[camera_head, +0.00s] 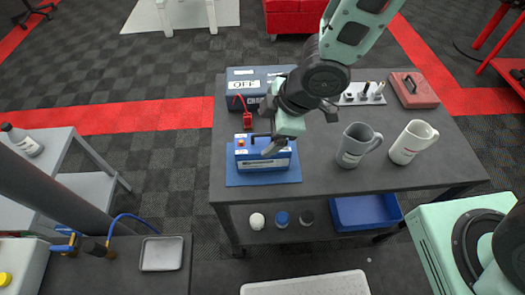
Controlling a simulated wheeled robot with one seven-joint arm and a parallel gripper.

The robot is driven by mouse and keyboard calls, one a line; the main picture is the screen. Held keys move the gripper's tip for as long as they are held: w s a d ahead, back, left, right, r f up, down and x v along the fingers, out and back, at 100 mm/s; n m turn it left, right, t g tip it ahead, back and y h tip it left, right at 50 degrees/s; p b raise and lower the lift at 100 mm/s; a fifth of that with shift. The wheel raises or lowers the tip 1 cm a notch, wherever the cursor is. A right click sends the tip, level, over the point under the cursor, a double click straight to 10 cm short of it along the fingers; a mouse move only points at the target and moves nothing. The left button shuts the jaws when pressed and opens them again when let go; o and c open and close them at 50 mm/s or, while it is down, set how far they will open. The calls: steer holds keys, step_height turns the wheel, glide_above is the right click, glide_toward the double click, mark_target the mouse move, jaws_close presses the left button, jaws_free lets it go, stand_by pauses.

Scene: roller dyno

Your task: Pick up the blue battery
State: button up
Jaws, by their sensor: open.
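The blue battery (258,161) has a dark carrying handle on top and a small red-orange terminal cap at its left end. It stands on a flat blue mat (240,180) at the front left of the dark grey table (325,183). My gripper (267,146) is above the right part of the battery, with its fingers pointing down and left. It is open and appears empty. The gripper hides part of the handle and the battery's upper right side. I cannot tell whether the fingers touch the handle.
Behind the battery stands a dark box labelled OFF (243,85), with a red clamp (247,120) in front. Right on the table are a grey mug (353,146), a white mug (411,142), a tool rack (360,95) and a red case (414,90). The front middle is clear.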

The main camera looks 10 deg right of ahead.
mark_target(258, 140)
steer(key=shift+x, duration=3.1)
jaws_close()
